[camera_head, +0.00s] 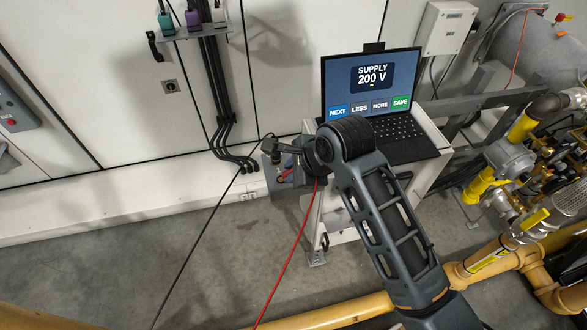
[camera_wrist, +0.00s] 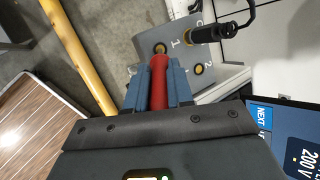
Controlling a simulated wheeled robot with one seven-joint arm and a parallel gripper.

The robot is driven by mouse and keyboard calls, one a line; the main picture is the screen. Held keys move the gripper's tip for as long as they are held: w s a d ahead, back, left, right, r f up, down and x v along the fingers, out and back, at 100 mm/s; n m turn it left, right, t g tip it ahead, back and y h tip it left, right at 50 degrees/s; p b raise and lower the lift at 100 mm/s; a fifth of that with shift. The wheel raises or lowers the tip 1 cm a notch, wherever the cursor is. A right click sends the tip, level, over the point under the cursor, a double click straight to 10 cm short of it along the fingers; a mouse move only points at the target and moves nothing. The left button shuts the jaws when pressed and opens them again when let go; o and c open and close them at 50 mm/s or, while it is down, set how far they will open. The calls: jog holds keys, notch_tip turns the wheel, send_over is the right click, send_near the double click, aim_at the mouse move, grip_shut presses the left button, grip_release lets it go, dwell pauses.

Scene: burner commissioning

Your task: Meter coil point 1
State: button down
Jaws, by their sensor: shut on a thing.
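My gripper (camera_wrist: 155,80) is shut on a red probe (camera_wrist: 158,88) in the wrist view. The probe points at a grey terminal box (camera_wrist: 226,74) with ringed sockets and the marks 1 and 2. Its tip end is at the ringed socket (camera_wrist: 160,47) near the 1; I cannot tell whether it touches. A black probe (camera_wrist: 214,33) stands at another socket. The socket near the 2 (camera_wrist: 198,69) is empty. In the head view the box (camera_head: 285,178) sits by the cabinet, partly hidden by my arm. A red cable (camera_head: 295,245) hangs from the gripper area.
A laptop (camera_head: 372,85) on a white cart shows "SUPPLY 200 V" with buttons NEXT, LESS, MORE and SAVE. Yellow pipes (camera_head: 495,250) and valves lie at the right. A black cable (camera_head: 200,240) runs to the floor.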

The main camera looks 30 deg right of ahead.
dwell(0.5)
jog(key=shift+r+p, duration=1.25)
jog(key=shift+r, duration=1.25)
